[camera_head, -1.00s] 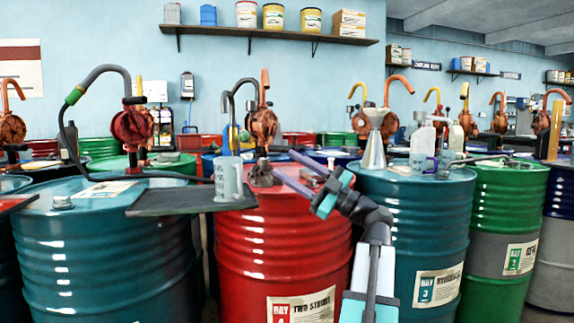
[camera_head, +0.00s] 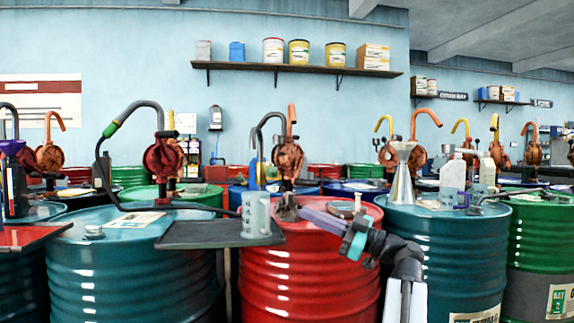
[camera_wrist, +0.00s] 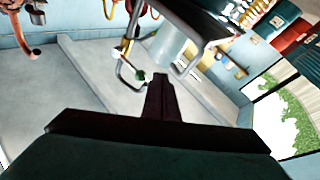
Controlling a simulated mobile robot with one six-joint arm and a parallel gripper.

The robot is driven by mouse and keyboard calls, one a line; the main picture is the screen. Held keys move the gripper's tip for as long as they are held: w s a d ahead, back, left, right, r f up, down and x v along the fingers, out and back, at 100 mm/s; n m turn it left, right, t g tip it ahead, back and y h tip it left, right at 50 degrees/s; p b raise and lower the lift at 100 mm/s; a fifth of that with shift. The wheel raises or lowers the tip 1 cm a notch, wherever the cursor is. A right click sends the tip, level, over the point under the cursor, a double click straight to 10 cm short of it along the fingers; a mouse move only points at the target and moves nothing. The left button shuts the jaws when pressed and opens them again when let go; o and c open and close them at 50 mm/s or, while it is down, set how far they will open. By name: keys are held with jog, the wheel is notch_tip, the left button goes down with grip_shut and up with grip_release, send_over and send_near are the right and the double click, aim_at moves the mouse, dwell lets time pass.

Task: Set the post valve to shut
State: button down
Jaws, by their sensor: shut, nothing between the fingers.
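My gripper (camera_head: 304,212) is shut and empty. It points left over the top of the red drum, its tip close to the clear measuring jug (camera_head: 257,216). In the wrist view the closed fingers (camera_wrist: 160,78) point away from the camera. A grey bent pipe (camera_head: 267,121) rises behind the jug, with a yellow and blue part below its bend; I take this to be the post valve, though its handle position is too small to tell. In the wrist view a bent grey pipe (camera_wrist: 125,75) with a small green part shows just beyond the fingertips. The gripper appears apart from it.
The jug stands on a dark tray (camera_head: 190,236) beside the red drum (camera_head: 300,265). A metal funnel (camera_head: 402,175) and white bottles (camera_head: 453,178) stand on the teal drum at right. An orange pump (camera_head: 289,160) and a dark red pump (camera_head: 163,157) stand behind.

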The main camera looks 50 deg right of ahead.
jog(key=w+d+r+m+g+y+p, duration=0.1)
jog(key=d+r+m+p, duration=0.3)
jog(key=p, duration=1.7)
jog(key=w+d+r+m+g+p, duration=0.1)
jog(key=d+r+m+g+p, duration=0.2)
jog(key=r+p, duration=0.7)
jog(key=d+m+p, duration=0.2)
jog(key=p, duration=1)
jog(key=shift+d+r+y+p, duration=0.15)
jog(key=shift+r+y+p, duration=0.15)
jog(key=shift+r+y, duration=0.1)
jog(key=shift+w, duration=0.1)
